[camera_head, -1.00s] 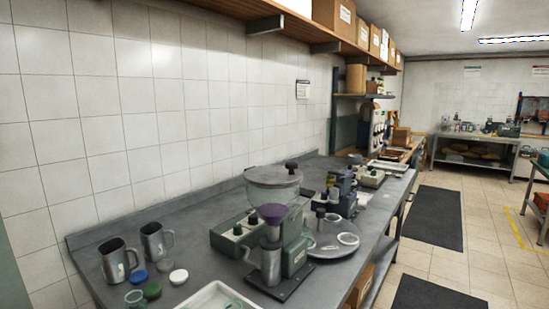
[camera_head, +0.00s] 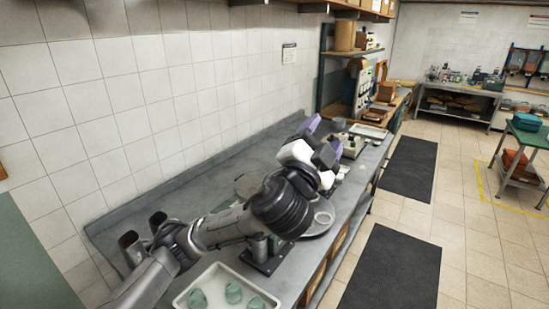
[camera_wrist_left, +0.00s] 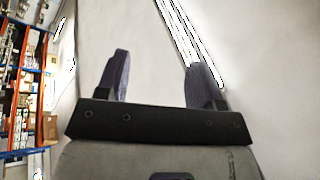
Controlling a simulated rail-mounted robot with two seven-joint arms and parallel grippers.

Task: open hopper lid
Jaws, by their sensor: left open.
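My left arm reaches across the bench in the head view and covers most of the grinder with the hopper. A grey edge left of the arm seems to be part of the hopper lid (camera_head: 247,184); its knob is hidden. My left gripper (camera_head: 320,139) is open and empty, beyond and above the hopper, with its purple fingers pointing up and away. In the left wrist view the gripper (camera_wrist_left: 160,82) has its fingers apart, with only ceiling and lights between them. My right gripper is not in view.
A white tray (camera_head: 182,301) with green pieces lies at the bench's near end. Metal jugs (camera_head: 130,242) stand beside the arm. Other bench equipment (camera_head: 353,145) stands farther along.

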